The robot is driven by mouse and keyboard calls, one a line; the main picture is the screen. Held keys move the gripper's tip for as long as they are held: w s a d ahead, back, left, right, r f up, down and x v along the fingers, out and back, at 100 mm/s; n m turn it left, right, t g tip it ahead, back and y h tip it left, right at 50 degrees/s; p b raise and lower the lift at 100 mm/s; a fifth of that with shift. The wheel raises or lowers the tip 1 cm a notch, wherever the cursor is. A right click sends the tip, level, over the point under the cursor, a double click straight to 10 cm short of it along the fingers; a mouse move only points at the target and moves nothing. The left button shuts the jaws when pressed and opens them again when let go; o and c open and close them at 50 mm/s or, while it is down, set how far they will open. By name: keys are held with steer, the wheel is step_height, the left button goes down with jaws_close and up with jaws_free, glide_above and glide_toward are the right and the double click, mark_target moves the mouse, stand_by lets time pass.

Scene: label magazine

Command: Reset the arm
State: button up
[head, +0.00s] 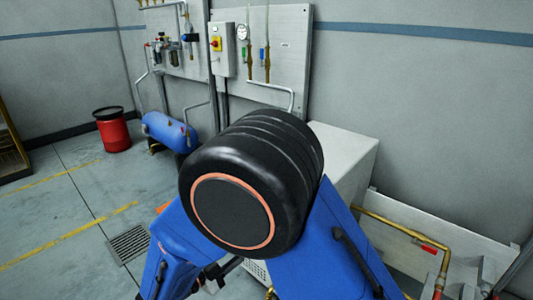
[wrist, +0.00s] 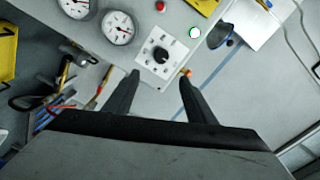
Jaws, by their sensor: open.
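My gripper (wrist: 160,76) shows in the wrist view as two dark fingers spread apart, with nothing held between them. Beyond the fingertips is a grey panel with a white plate carrying a black rotary knob (wrist: 158,54). I cannot tell how far the fingertips are from the panel. In the head view my own arm, a black rounded joint with an orange ring and blue links, fills the middle and hides the gripper.
The head view shows a red bin (head: 114,132), a blue tank (head: 167,131), a wall panel (head: 290,45) and brass piping (head: 400,229). Floor at left is clear.

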steer(key=d+r+m+g, duration=0.2)
steer(key=d+m+g, duration=0.2)
steer(key=d+m, duration=0.4)
steer(key=d+r+m+g+y, duration=0.1)
steer(key=d+r+m+g, duration=0.2)
steer(key=d+m, duration=0.55)
steer(key=d+r+m+g, duration=0.2)
steer(key=d+m+g, duration=0.2)
steer(key=d, duration=0.8)
steer(key=s+d+r+m+y, duration=0.1)
steer(key=s+d+m+y, duration=0.2)
steer(key=m, duration=0.7)
steer(key=s+d+r+m+t+y, duration=0.1)
steer(key=s+d+r+m+y, duration=0.1)
steer(key=s+d+m, duration=0.3)
steer(key=s+d+r+m+t+y, duration=0.1)
steer(key=s+d+m+y, duration=0.3)
steer(key=m, duration=1.2)
steer(key=s+y, duration=0.1)
steer(key=s, duration=0.3)
steer(key=shift+s+r, duration=0.2)
steer(key=shift+r, duration=0.15)
